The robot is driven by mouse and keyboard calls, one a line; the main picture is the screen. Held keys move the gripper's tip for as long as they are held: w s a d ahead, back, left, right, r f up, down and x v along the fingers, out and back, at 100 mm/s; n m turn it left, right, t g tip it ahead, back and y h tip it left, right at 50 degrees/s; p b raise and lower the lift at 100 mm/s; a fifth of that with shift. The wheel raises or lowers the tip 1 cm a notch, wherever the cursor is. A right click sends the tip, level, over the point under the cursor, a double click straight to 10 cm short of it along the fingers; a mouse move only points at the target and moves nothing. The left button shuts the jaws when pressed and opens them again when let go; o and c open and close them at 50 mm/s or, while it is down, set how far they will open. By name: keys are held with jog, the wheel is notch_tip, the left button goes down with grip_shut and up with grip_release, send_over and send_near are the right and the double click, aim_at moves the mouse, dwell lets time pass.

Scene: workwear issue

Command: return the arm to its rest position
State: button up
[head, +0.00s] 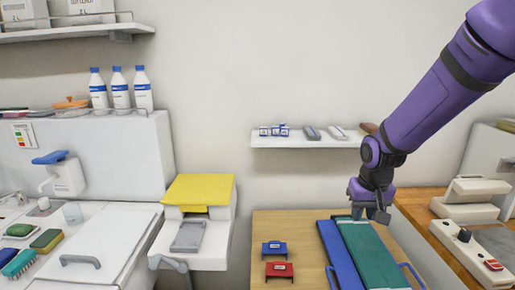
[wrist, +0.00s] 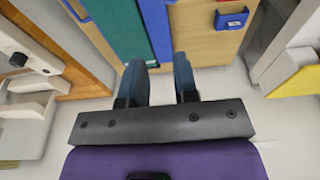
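My gripper (head: 371,217) hangs at the end of my purple arm, at the far end of a wooden table (head: 262,225) in the head view. In the wrist view the two dark fingers of my gripper (wrist: 160,65) stand apart, with nothing visible held between them. A long green flat item (head: 372,255) and a long blue one (head: 339,258) lie side by side just below and in front of the gripper. Their ends show beyond the fingertips in the wrist view. Whether a fingertip touches the green item cannot be told.
A small blue item (head: 274,248) and a small red item (head: 279,270) lie on the table's left. A wall shelf (head: 300,143) with small things is behind. A yellow-topped stand (head: 198,190) is left; a wooden counter (head: 430,205) with devices is right.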

jog(key=s+d+r+t, duration=0.1)
jog(key=s+d+r, duration=0.1)
jog(key=s+r, duration=0.7)
jog(key=s+d+r+t, duration=0.1)
jog(key=s+r+t, duration=0.1)
jog(key=s+r, duration=0.6)
jog(key=s, duration=0.7)
jog(key=shift+s+d+r, duration=0.25)
jog(key=shift+d+r, duration=0.1)
